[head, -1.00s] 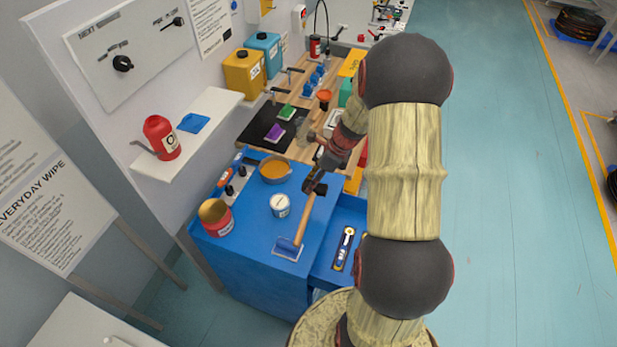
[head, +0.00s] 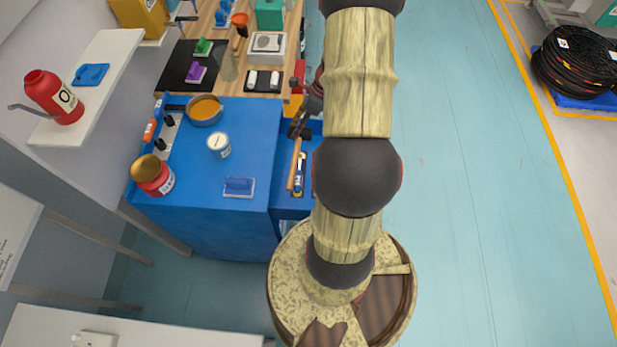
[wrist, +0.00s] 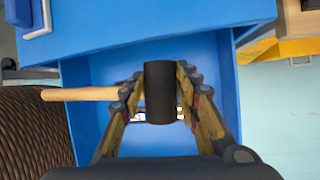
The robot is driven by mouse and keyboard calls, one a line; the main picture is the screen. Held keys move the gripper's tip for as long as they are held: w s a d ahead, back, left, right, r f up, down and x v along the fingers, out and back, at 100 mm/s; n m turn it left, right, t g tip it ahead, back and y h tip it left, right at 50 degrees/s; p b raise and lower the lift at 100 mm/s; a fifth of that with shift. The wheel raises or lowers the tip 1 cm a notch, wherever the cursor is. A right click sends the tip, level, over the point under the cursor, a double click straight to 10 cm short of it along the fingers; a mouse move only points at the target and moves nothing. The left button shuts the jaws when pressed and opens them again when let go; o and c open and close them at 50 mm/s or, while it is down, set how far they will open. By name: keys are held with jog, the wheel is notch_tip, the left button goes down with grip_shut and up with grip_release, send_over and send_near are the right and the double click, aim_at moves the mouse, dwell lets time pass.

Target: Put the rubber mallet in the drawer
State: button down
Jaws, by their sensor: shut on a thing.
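The rubber mallet has a black head (wrist: 160,92) and a pale wooden handle (wrist: 80,94). My gripper (wrist: 160,75) is shut on the mallet's head, with a finger on either side, in the wrist view. In the head view the gripper (head: 299,128) is at the blue cabinet's right side, and the mallet's handle (head: 294,165) hangs over the open drawer (head: 289,203). The drawer (wrist: 103,72) lies below the mallet head in the wrist view. The handle crosses the drawer's left wall there. I cannot tell how far above the drawer floor the mallet is.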

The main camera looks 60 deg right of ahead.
jog(key=shift+w+d, duration=0.25)
jog(key=shift+d, duration=0.35)
jog(key=shift+n, duration=0.4)
jog(key=b, duration=0.3)
send_near(279, 162)
jog(key=shift+y, duration=0.3)
jog(key=s+d+f, duration=0.2)
jog(key=d, duration=0.1)
jog(key=shift+d+f, duration=0.2)
jog(key=shift+f, duration=0.2)
jog(key=w+a, duration=0.2)
jog(key=shift+a+f, duration=0.25)
jog(key=shift+a, duration=0.1)
jog(key=shift+w+a, duration=0.45)
jog(key=shift+a, duration=0.1)
jog(key=w+a, duration=0.1)
jog(key=w+a+b, duration=0.1)
jog(key=shift+a+f, duration=0.35)
jog(key=shift+a, duration=0.05)
jog(key=shift+d+f, duration=0.15)
jog(key=shift+f, duration=0.05)
jog(key=shift+s, duration=0.1)
